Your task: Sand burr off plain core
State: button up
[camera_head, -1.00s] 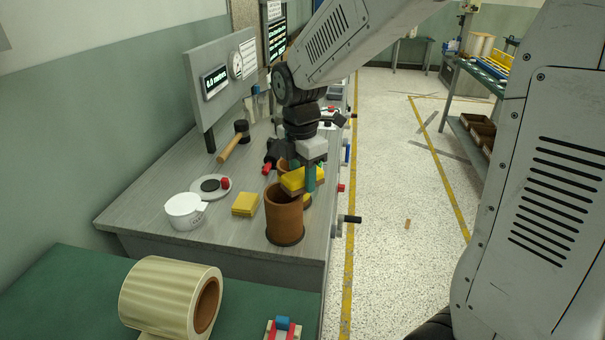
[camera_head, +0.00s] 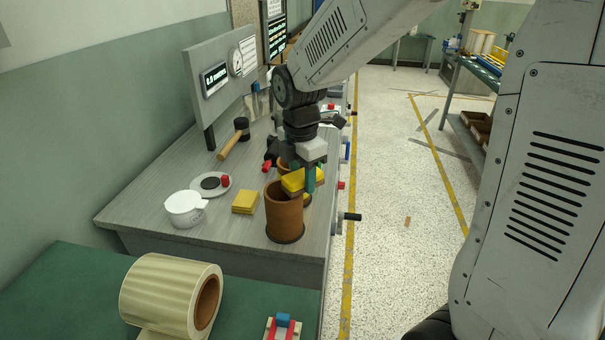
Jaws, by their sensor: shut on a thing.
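A brown hollow core (camera_head: 284,218) stands upright near the front right edge of the grey bench. My gripper (camera_head: 309,180) is shut on a yellow sanding block (camera_head: 293,181). The block is at the core's rear upper rim and hides part of it. I cannot tell whether they touch. Another brown core is partly visible behind the block, mostly hidden by my gripper. A burr cannot be made out at this size.
On the bench (camera_head: 150,212) are a yellow pad stack (camera_head: 245,202), a white cup (camera_head: 185,208), a plate (camera_head: 222,190) with dark and red items, and a mallet (camera_head: 230,145). A film roll (camera_head: 160,295) lies on a green surface in front.

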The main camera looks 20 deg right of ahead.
aim_at(299, 198)
jog(key=shift+f, duration=0.15)
jog(key=shift+s+a, duration=0.5)
jog(key=shift+s, duration=0.25)
jog(key=shift+s+a, duration=0.5)
jog(key=shift+s, duration=0.2)
jog(key=shift+d, duration=0.1)
jog(key=shift+w+d+f, duration=0.1)
jog(key=shift+w+d, duration=0.35)
jog(key=shift+w, duration=0.25)
jog(key=shift+w+d+f, duration=0.1)
jog(key=shift+w+d, duration=0.3)
jog(key=shift+w, duration=0.25)
jog(key=shift+c, duration=0.4)
jog(key=shift+r, duration=0.1)
